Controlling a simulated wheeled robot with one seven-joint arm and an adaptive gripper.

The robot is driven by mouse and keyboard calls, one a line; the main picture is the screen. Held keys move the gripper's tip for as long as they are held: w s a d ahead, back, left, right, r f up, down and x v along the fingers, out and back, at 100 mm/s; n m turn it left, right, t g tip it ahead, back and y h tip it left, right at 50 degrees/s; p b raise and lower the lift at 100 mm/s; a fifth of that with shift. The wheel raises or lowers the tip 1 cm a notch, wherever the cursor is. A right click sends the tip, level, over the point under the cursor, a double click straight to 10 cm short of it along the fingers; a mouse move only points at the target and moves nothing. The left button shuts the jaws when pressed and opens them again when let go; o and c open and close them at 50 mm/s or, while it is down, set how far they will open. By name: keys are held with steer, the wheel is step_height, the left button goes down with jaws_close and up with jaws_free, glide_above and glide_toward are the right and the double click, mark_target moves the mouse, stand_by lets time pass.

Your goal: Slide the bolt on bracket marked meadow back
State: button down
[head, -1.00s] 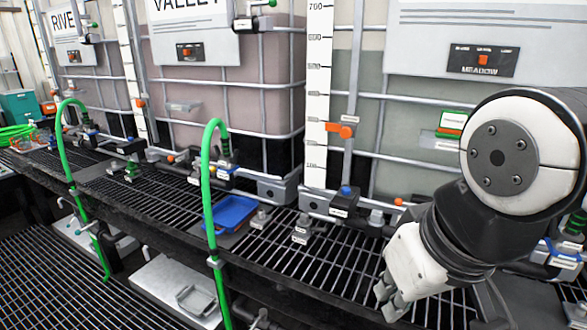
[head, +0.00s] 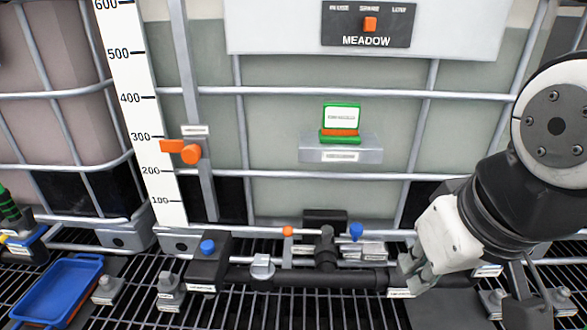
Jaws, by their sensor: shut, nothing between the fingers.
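The meadow tote's plate (head: 367,24) carries the word MEADOW and a small orange slider, high in the middle of the head view. Below the tote, a grey rod with an orange-tipped upright handle (head: 288,232) lies along the rack's back edge; it looks like the bolt. Its bracket's label is too small to read. My gripper (head: 414,272) is shut and empty at the lower right. It appears in front of the right end of the black pipe; I cannot tell whether it touches. The gripper and arm hide what is behind them.
A black pipe (head: 345,278) with blue-knobbed valves runs low along the grating (head: 255,312). An orange clamp (head: 190,152) sits on the post beside the white scale. A green-and-white box (head: 341,118) stands on a small shelf. A blue tray (head: 62,286) lies at lower left.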

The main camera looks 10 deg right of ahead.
steer(key=shift+w, duration=0.1)
steer(key=w+n+g+h+p, duration=0.3)
steer(key=w+n+h+p, duration=0.15)
steer(key=w+n, duration=0.75)
steer(key=w+a+f+n+t+h+p, duration=0.1)
steer(key=w+a+f+n+h, duration=0.3)
steer(key=w+a+f+n, duration=0.4)
steer(key=w+f+n, duration=0.1)
steer(key=w+f, duration=0.1)
steer(key=w, duration=0.1)
steer(key=shift+w+a+f+p, duration=0.15)
steer(key=shift+w+p, duration=0.1)
steer(key=shift+p, duration=0.15)
steer(key=p+x, duration=0.1)
steer(key=x, duration=0.9)
steer(key=shift+p, duration=0.3)
